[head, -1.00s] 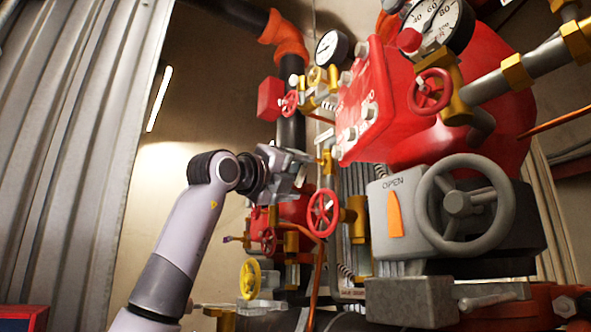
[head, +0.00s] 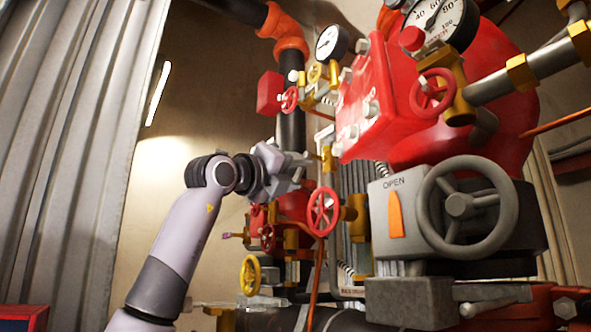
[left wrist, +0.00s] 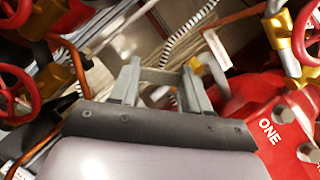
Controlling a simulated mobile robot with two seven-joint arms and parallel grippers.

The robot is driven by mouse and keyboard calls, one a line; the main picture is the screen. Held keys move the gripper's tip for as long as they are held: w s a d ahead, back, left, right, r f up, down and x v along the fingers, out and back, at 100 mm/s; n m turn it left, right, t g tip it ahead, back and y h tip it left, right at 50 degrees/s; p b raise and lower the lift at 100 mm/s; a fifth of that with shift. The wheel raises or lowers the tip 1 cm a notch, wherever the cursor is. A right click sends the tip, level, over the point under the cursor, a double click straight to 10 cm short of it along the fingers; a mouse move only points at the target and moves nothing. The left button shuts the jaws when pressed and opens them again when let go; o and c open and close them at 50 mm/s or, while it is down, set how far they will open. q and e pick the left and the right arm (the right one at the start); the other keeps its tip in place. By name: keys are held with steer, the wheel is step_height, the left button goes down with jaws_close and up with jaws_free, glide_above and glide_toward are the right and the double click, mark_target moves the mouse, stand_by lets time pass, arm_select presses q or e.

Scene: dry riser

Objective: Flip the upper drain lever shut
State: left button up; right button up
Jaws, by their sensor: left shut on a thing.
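My left gripper (head: 306,162) reaches in from the left in the head view, at the pipework left of the big red valve body. A brass fitting (head: 327,158) is just beyond its fingertips. In the left wrist view, the two grey fingers of my left gripper (left wrist: 162,85) are apart with a thin grey bar between their tips. The gripper is shut on this piece, which seems to be the upper drain lever (left wrist: 160,76). Most of it is hidden by the fingers in the head view. My right gripper is not in view.
A red handwheel (head: 323,211) is close below the gripper. A red valve body (head: 372,100) stands to its right, with a grey gearbox (head: 400,250) and large wheel lower down. A pressure gauge (head: 331,42) is above. The wall at the left is bare.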

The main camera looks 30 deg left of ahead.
arm_select(q)
steer(key=shift+w+a+r+m+h+p, duration=0.15)
steer(key=shift+r+m+h, duration=0.55)
steer(key=shift+m, duration=1.35)
steer(key=shift+a+r+m+h+p, duration=0.15)
steer(key=shift+a+m+h+p, duration=0.1)
steer(key=shift+m+h, duration=1.4)
steer(key=shift+w+a+r+m+h+p, duration=0.15)
steer(key=shift+r+m+h, duration=0.35)
steer(key=shift+m, duration=1.9)
steer(key=shift+s+h, duration=0.1)
steer(key=shift+h, duration=0.15)
steer(key=o, duration=1.1)
steer(key=shift+c, duration=0.2)
steer(key=shift+a, duration=0.1)
steer(key=shift+f, duration=0.1)
